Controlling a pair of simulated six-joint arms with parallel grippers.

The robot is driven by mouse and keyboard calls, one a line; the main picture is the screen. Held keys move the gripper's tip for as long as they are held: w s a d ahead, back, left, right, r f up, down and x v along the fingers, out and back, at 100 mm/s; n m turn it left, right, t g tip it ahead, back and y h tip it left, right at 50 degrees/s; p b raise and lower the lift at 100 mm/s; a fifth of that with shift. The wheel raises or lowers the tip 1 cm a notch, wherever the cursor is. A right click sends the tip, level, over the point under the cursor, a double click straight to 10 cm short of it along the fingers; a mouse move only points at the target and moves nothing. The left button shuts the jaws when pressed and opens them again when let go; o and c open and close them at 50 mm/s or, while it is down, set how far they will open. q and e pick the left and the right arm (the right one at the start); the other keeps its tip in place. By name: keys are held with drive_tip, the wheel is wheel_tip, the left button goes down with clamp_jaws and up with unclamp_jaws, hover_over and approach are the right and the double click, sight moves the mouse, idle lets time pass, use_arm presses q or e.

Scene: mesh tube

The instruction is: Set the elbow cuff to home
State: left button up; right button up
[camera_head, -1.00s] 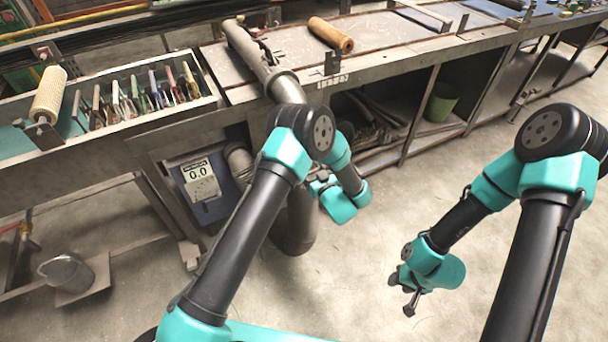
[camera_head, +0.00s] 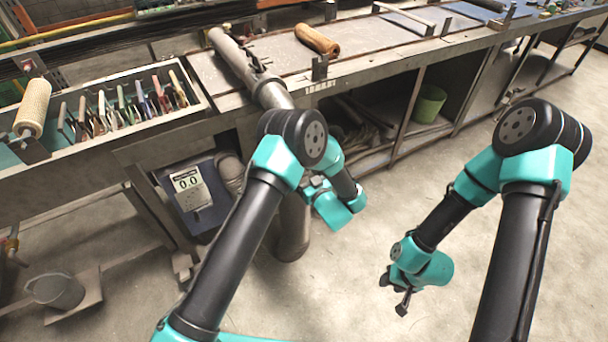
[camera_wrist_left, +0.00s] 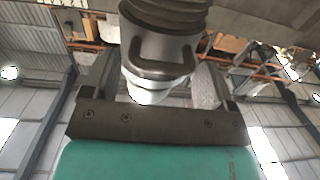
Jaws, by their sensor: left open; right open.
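In the left wrist view, a grey metal collar (camera_wrist_left: 160,50) with a bail-like handle hangs below a ribbed, bellows-like section (camera_wrist_left: 165,12). It looks like the elbow cuff. My left gripper (camera_wrist_left: 155,82) is open, with one finger on each side of the collar; I cannot tell if they touch it. In the head view, my left arm hides most of the place where the grey pipe (camera_head: 245,65) bends down from the bench, and the cuff cannot be made out there. My right gripper (camera_head: 394,289) is open and empty above the floor, away from the bench.
A tool tray (camera_head: 203,99) with several hand tools is at the left of the bench. A meter (camera_head: 187,185) reading 0.0 hangs below it. A wooden roller (camera_head: 317,40) lies behind. A bucket (camera_head: 56,291) stands lower left, and a green bin (camera_head: 430,103) under the bench. The right floor is clear.

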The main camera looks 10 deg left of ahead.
use_arm(q)
drive_tip(key=v, duration=1)
drive_tip(key=shift+s+d, duration=0.2)
drive_tip(key=shift+d, duration=0.05)
drive_tip(key=a+f+m+g+h, duration=0.2)
drive_tip(key=a+f+h, duration=0.25)
drive_tip(key=a, duration=0.25)
drive_tip(key=a+f+m+g+h, duration=0.1)
drive_tip(key=a+f+g+h, duration=0.3)
drive_tip(key=a, duration=0.3)
drive_tip(key=s+a+f+m+g+h, duration=0.1)
drive_tip(key=s+a+g+h, duration=0.2)
drive_tip(key=s, duration=0.7)
drive_tip(key=s+a+f+m+g+h, duration=0.1)
drive_tip(key=s+a+f+g+h, duration=0.1)
drive_tip(key=s, duration=0.9)
drive_tip(key=a+g+h, duration=0.1)
drive_tip(key=a+g, duration=0.1)
drive_tip(key=a, duration=0.1)
drive_tip(key=shift+g, duration=0.4)
drive_tip(key=shift+a, duration=0.15)
drive_tip(key=shift+c, duration=0.2)
